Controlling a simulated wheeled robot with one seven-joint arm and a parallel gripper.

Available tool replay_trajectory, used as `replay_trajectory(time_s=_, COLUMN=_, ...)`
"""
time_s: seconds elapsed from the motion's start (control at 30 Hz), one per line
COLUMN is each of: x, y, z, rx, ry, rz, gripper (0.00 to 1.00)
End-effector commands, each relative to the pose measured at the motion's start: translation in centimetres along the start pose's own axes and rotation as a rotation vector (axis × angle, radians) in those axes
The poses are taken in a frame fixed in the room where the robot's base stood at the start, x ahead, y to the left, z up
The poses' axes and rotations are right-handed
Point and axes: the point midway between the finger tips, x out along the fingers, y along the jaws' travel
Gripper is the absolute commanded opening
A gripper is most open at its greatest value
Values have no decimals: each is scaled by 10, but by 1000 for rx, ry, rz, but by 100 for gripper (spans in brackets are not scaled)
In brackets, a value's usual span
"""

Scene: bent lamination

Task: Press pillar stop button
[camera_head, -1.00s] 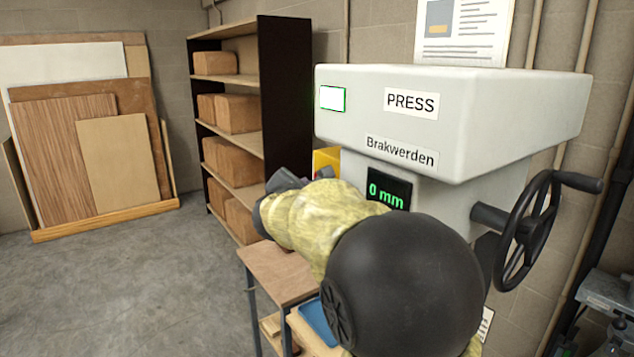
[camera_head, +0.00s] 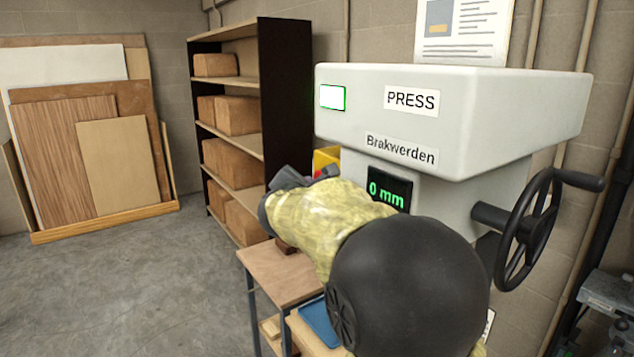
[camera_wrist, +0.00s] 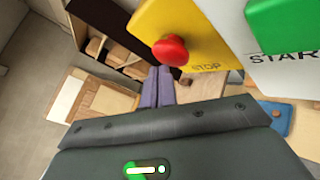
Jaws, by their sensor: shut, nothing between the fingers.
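The stop button is a red mushroom knob (camera_wrist: 171,50) on a yellow plate (camera_wrist: 205,32) lettered "STOP" in the wrist view. A bit of the yellow plate (camera_head: 326,159) shows in the head view, with its button hidden behind my arm. My gripper (camera_wrist: 160,72) is shut and empty, its two dark fingers together. In the wrist picture its tips appear just below and left of the red knob; I cannot tell whether they touch it. In the head view my gripper (camera_head: 325,173) points toward the yellow plate.
A green button (camera_wrist: 284,25) marked "START" is right of the plate. The press (camera_head: 450,120) reads "0 mm" and carries a handwheel (camera_head: 527,230). A shelf (camera_head: 285,95) of brown blocks stands behind.

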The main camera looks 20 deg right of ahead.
Motion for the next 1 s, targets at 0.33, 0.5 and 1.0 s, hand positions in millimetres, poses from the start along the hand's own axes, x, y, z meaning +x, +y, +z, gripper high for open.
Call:
replay_trajectory(time_s=0.33, x=3, y=-2, z=1, rx=0, ry=0, rz=0, gripper=0)
replay_trajectory(time_s=0.5, x=4, y=-3, z=2, rx=0, ry=1, rz=-1, gripper=0)
replay_trajectory(time_s=1.0, x=7, y=-6, z=5, rx=0, ry=-1, rz=-2, gripper=0)
